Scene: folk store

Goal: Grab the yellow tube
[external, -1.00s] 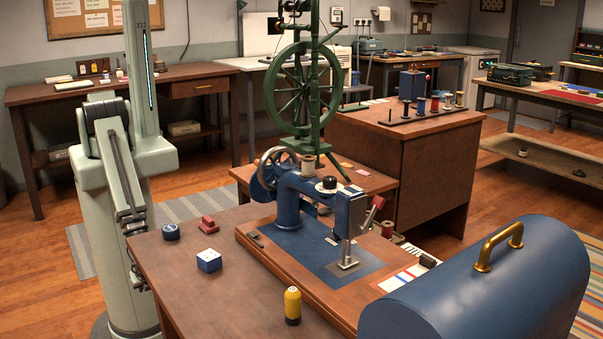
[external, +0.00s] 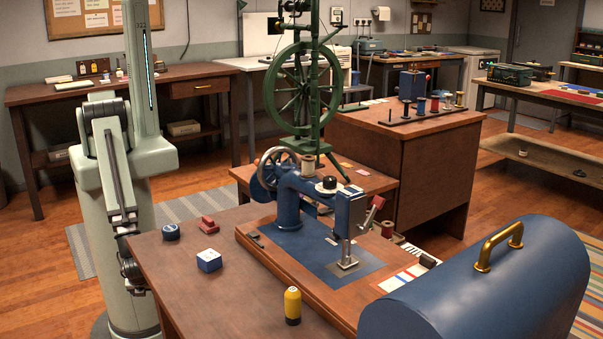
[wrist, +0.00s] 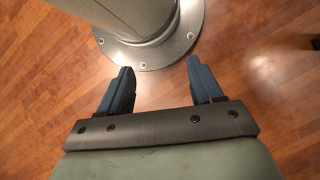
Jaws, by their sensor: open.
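In the external view my arm hangs down at the left of the table, well away from the tube, and the fingers cannot be made out there. The tube is not in the wrist view.
A white-and-blue box (external: 209,261), a dark blue round tin (external: 171,232) and a red block (external: 208,225) lie on the table's left part. A blue sewing machine (external: 315,205) stands behind the tube. A large blue case (external: 480,295) is to its right.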

